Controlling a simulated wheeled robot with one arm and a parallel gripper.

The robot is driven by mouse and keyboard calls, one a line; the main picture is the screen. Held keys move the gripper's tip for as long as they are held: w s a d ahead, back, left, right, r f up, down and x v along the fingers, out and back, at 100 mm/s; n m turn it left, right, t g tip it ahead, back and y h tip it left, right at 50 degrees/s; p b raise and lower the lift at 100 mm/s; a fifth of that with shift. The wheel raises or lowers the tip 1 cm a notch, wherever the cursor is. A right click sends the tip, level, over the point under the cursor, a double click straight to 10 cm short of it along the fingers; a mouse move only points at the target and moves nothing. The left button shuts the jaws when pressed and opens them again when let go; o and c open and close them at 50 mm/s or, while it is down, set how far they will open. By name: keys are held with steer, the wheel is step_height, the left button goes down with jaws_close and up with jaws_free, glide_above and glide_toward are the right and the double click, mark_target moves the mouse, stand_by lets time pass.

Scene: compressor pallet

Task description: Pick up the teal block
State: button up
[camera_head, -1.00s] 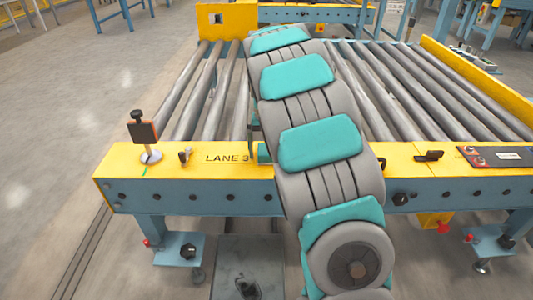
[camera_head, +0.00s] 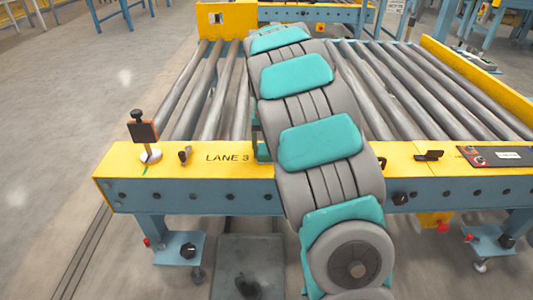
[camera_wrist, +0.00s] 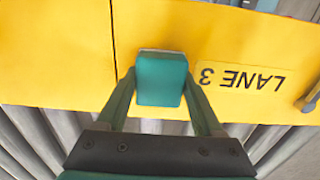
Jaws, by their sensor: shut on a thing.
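The teal block (camera_wrist: 161,80) is in the wrist view, between the two green fingers of my gripper (camera_wrist: 160,92). The fingers are shut on its left and right sides. Behind it is the yellow rail (camera_wrist: 55,50), beside the upside-down LANE 3 label (camera_wrist: 241,77). I cannot tell whether the block touches the rail or is just above it. In the head view my arm hides most of the gripper and block; only a thin green edge shows at the arm's left side, by the yellow rail (camera_head: 225,173).
Metal conveyor rollers (camera_head: 400,90) lie behind the rail. A small black-and-orange device on a stand (camera_head: 143,133) is at the rail's left end. A dark control panel (camera_head: 495,156) and a black latch (camera_head: 429,156) are to the right. Open floor lies at the left.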

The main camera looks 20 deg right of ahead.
steer(key=shift+s+r, duration=0.1)
steer(key=shift+r, duration=1.7)
steer(key=s+d+r+b, duration=0.1)
steer(key=s+d, duration=0.2)
steer(key=s, duration=1.2)
steer(key=shift+s+r, duration=0.2)
steer(key=shift+s, duration=0.1)
steer(key=o, duration=0.9)
steer(key=c, duration=0.6)
